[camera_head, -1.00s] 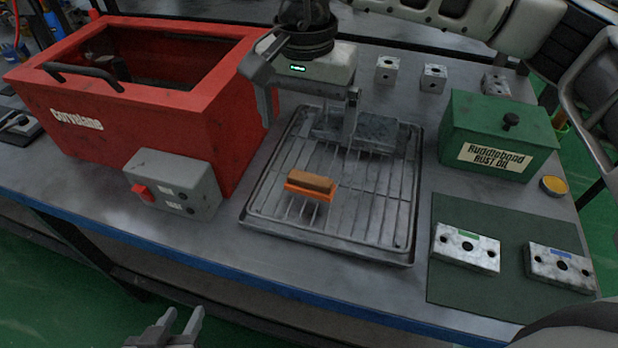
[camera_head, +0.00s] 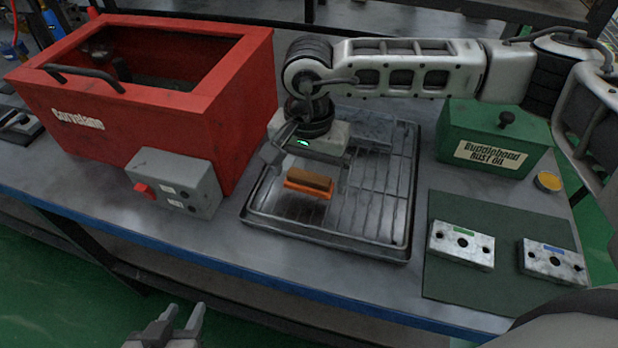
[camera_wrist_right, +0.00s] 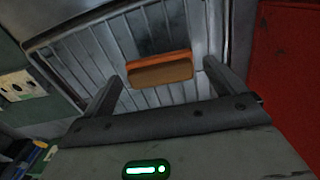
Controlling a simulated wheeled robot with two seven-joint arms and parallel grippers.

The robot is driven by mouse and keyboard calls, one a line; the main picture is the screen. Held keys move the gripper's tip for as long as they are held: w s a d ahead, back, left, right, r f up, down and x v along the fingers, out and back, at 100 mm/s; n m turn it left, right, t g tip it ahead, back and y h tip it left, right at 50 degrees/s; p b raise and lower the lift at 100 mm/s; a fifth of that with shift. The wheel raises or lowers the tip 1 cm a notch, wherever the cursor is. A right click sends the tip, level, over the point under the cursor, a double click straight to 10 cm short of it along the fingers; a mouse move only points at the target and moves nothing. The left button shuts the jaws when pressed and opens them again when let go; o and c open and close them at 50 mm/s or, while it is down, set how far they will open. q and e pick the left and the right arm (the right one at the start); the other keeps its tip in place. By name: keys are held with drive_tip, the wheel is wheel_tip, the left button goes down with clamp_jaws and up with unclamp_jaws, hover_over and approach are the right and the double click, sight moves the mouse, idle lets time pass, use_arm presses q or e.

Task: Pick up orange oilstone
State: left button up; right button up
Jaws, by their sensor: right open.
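The orange oilstone (camera_head: 309,183), a small block with a brown top and orange lower part, lies on the slatted grey tray (camera_head: 385,235). It also shows in the right wrist view (camera_wrist_right: 160,68), just past the fingertips and between their lines. My right gripper (camera_head: 303,178) is open and empty just above and behind the oilstone; its fingers (camera_wrist_right: 165,76) show on either side in the wrist view, with no visible contact. My left gripper (camera_head: 183,312) is open and empty at the bottom left, in front of the bench edge.
A red box (camera_head: 150,110) and a grey switch box (camera_head: 175,183) stand left of the tray. A green rust oil box (camera_head: 493,140) stands at the right. Two valve blocks (camera_head: 461,245) (camera_head: 553,262) lie on a dark green mat (camera_head: 455,285). A yellow-topped tin (camera_head: 548,181) is near the right edge.

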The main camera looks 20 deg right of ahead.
drive_tip(key=c, duration=1.1)
